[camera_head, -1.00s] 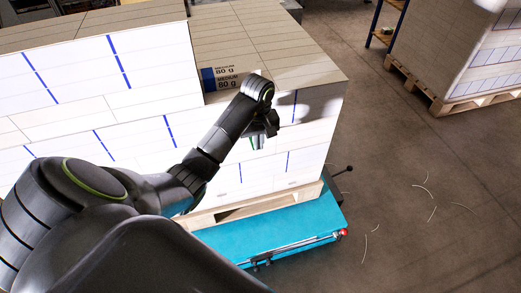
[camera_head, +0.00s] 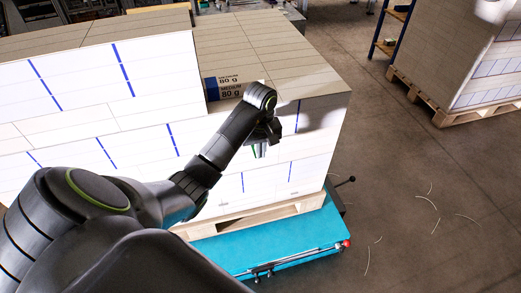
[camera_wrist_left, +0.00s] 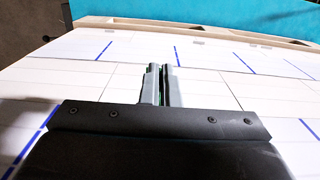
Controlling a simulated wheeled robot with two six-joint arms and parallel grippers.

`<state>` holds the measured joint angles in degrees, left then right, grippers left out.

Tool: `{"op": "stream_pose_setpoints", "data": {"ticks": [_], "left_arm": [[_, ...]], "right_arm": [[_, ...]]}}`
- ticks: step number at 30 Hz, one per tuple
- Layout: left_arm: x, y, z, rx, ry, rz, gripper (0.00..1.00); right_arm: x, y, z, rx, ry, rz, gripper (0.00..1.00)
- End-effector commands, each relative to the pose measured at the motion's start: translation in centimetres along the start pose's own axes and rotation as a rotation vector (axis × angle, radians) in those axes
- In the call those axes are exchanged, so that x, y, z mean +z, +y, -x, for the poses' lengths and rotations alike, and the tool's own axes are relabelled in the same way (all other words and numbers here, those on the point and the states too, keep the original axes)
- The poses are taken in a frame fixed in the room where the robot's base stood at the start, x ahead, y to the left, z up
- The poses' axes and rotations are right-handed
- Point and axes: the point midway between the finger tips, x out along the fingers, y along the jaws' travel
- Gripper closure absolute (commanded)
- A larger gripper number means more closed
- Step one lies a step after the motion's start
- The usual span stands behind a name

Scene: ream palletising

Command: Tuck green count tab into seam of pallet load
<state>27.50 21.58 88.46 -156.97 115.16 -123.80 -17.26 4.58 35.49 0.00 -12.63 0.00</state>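The pallet load (camera_head: 75,76) is a large stack of white ream packs with blue stripes and thin seams between them, on a wooden pallet (camera_head: 252,216). My left gripper (camera_head: 261,152) hangs in front of the load's near face, towards its right end. In the left wrist view its two grey fingers (camera_wrist_left: 161,84) are almost together, pointing down the white face. A thin sliver of the green count tab (camera_wrist_left: 149,70) shows at the fingers, and a little green (camera_head: 254,152) shows in the head view. Most of the tab is hidden. Whether it touches a seam cannot be told. My right gripper is not in view.
A second loaded pallet (camera_head: 443,108) stands at the upper right. White strips litter the open floor (camera_head: 400,180).

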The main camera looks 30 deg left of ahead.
Motion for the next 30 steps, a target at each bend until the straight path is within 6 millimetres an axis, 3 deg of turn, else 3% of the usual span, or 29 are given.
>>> {"op": "stream_pose_setpoints", "data": {"ticks": [30], "left_arm": [[-1.2, 0.0, 0.0, 0.000, 0.000, 0.000, 1.00]], "right_arm": [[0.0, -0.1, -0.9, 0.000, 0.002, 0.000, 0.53]]}}
